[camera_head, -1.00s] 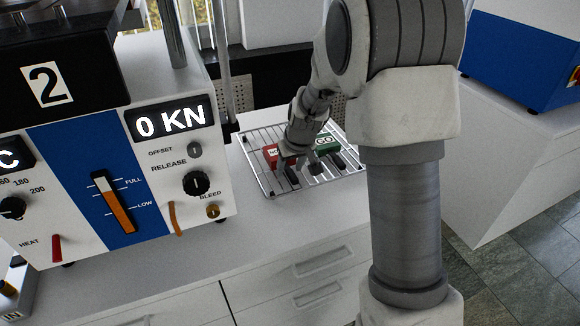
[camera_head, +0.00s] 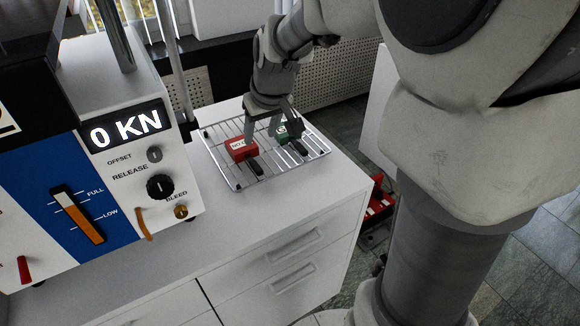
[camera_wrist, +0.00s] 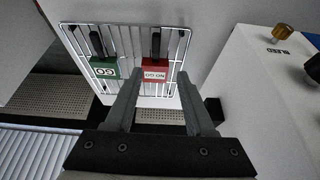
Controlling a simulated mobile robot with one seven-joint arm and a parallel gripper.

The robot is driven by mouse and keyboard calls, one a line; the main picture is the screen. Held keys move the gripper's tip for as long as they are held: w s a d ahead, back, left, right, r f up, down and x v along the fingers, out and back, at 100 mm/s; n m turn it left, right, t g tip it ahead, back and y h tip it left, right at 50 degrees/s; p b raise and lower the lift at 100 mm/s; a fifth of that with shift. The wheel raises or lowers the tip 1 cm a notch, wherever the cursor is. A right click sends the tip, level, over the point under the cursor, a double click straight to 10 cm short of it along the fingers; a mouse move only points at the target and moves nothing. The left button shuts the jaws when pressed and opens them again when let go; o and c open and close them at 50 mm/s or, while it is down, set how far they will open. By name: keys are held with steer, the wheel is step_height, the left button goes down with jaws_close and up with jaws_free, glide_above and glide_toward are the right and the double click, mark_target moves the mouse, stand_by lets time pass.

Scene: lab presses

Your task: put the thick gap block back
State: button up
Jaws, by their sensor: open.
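A red block (camera_head: 240,148) marked NO GO, with a black handle (camera_head: 254,166), rests on the wire rack (camera_head: 236,185). A green block (camera_head: 284,134) marked GO, with a dark handle (camera_head: 299,148), rests on the rack to its right. In the wrist view the red block (camera_wrist: 155,71) shows beyond the fingertips and the green block (camera_wrist: 103,69) to its left. I cannot tell which block is the thick one. My gripper (camera_head: 262,132) is open and empty, close above the rack by the two blocks. Its two fingers (camera_wrist: 159,103) show apart in the wrist view.
A press with a "0 KN" display (camera_head: 126,127) and knobs stands left of the rack. The rack lies on a white cabinet (camera_head: 215,250) with drawers. The cabinet top in front of the rack is clear. Red things (camera_head: 378,205) show low beyond the cabinet's right edge.

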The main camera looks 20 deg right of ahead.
steer(key=s+r+m, duration=0.1)
steer(key=s+r, duration=0.2)
steer(key=s, duration=0.8)
steer(key=s+r+m+t, duration=0.1)
steer(key=s+r, duration=0.2)
steer(key=s, duration=0.8)
steer(key=shift+d+h, duration=0.4)
steer(key=shift+s, duration=0.1)
